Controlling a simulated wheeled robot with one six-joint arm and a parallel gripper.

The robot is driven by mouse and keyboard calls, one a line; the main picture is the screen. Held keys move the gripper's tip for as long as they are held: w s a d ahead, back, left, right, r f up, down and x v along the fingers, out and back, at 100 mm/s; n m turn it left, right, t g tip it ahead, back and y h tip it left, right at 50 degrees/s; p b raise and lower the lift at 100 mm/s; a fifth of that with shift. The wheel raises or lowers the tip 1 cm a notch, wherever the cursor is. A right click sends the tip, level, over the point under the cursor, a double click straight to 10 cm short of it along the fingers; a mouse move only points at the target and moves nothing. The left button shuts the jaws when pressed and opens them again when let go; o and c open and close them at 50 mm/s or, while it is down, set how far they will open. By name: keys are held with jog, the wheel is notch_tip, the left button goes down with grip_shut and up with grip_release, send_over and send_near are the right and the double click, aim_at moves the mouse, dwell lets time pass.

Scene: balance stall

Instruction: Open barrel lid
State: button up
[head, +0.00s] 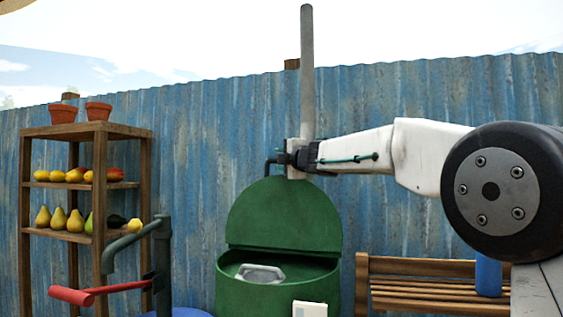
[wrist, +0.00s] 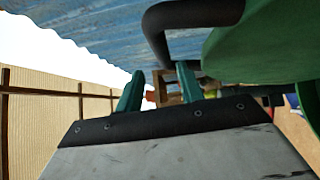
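The green barrel (head: 277,298) stands in the middle of the head view. Its green lid (head: 285,215) is raised and stands up at the back of the opening; its edge fills the upper right of the wrist view (wrist: 270,45). A dark bent handle (head: 268,167) sticks out at the lid's top left. My gripper (wrist: 160,82) is at the lid's top edge, beside the handle (wrist: 190,18). Its two green fingers are apart, with no object visibly clamped between them. Whether a finger touches the handle, I cannot tell.
A grey angular object (head: 260,273) shows in the barrel's opening. A dark post with a red-ended lever (head: 72,296) stands front left. A wooden shelf (head: 100,131) holds fruit and pots. A bench (head: 430,266) with a blue cylinder (head: 488,275) is at right. A corrugated fence (head: 200,150) stands behind.

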jog(key=shift+f, duration=0.15)
jog(key=v, duration=0.7)
jog(key=shift+s+d, duration=0.15)
jog(key=shift+s, duration=0.15)
jog(key=shift+f, duration=0.1)
